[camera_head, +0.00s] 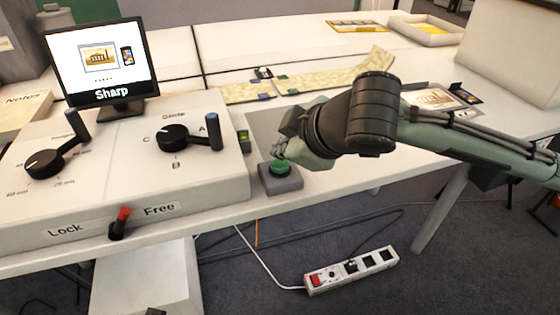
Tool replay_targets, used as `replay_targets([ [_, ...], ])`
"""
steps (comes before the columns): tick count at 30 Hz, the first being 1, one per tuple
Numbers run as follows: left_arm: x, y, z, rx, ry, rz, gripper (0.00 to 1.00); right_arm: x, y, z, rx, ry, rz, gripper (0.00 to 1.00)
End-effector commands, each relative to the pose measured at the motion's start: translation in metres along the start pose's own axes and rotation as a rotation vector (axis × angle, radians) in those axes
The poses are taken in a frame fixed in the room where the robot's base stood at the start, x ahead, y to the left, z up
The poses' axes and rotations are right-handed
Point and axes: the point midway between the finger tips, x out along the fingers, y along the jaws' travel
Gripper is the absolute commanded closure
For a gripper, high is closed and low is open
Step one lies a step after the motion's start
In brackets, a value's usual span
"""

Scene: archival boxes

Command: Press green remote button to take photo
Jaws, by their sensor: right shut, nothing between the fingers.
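The green remote button (283,167) sits on a small grey box (281,183) near the front edge of the white table. My right gripper (281,151) is shut and empty, its fingertips right at the button's upper side. I cannot tell whether the fingertips touch the button. My right arm comes in from the right and hides part of the table behind it. My left gripper is not in view.
A white control console (100,205) with dials and a red-tipped Lock/Free lever (120,222) stands at left. A monitor (100,60) reads "Sharp". A printed photo (434,98) lies behind my right arm. A power strip (350,270) lies on the floor.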

Motion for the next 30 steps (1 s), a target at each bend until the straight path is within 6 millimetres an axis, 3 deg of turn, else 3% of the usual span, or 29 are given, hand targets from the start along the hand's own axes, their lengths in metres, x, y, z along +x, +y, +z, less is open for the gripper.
replay_targets([
  [30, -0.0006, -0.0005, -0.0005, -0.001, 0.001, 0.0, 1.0, 0.0065, -0.0048, 0.0046, 0.0, 0.0, 0.0, 1.0],
])
